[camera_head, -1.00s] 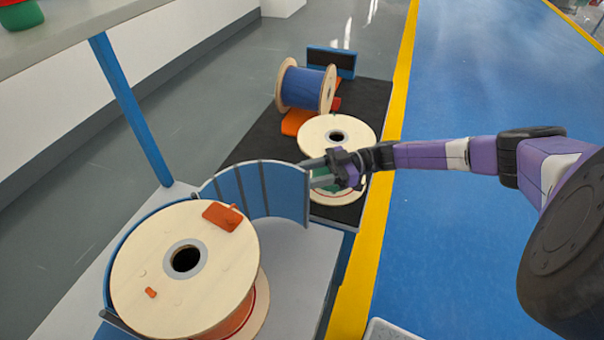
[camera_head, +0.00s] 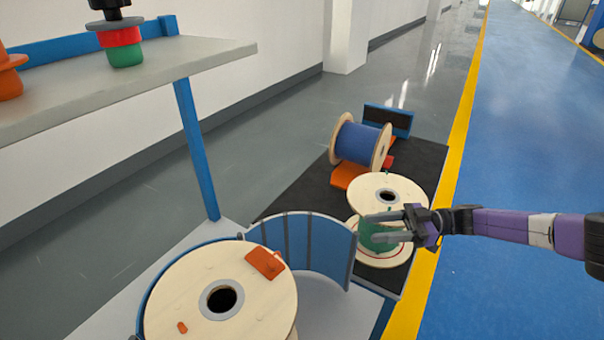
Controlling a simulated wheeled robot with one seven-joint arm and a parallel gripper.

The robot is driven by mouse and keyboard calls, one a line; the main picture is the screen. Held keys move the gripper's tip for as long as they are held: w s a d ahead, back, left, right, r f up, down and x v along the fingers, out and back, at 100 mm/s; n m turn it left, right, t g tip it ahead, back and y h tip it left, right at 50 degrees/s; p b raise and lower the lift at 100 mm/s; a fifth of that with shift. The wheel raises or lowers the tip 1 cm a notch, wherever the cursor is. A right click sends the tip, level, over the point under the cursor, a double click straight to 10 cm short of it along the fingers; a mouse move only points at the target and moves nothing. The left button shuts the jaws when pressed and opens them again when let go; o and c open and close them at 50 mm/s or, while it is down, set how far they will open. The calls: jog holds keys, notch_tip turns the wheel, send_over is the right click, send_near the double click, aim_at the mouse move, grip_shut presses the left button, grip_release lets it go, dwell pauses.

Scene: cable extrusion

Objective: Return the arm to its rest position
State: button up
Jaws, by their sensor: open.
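My purple arm (camera_head: 503,225) reaches in from the right edge, over the blue floor and yellow line. My gripper (camera_head: 366,228) is at its end, pointing left, with its two grey fingers apart and nothing seen between them. In the picture the fingers cross in front of a wooden spool with green cable (camera_head: 393,187). Whether they touch that spool I cannot tell.
A large wooden spool (camera_head: 180,291) stands near left by a curved blue guard (camera_head: 312,244). A grey shelf (camera_head: 190,58) is upper left. Blue floor (camera_head: 530,120) is clear.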

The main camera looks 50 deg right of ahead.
jog(key=s+a+f+m+t+h+p, duration=0.15)
jog(key=s+a+m+h+p, duration=0.4)
jog(key=s+a, duration=1.2)
jog(key=w+a+r+m+h+p, duration=0.1)
jog(key=a+r+m+h+p, duration=0.2)
jog(key=a+r, duration=1.3)
jog(key=a+h+p, duration=0.1)
jog(key=h+p, duration=0.2)
jog(key=h, duration=0.1)
jog(key=shift+r+t, duration=0.3)
jog(key=shift+t, duration=0.05)
jog(key=shift+m, duration=0.25)
jog(key=shift+c, duration=0.5)
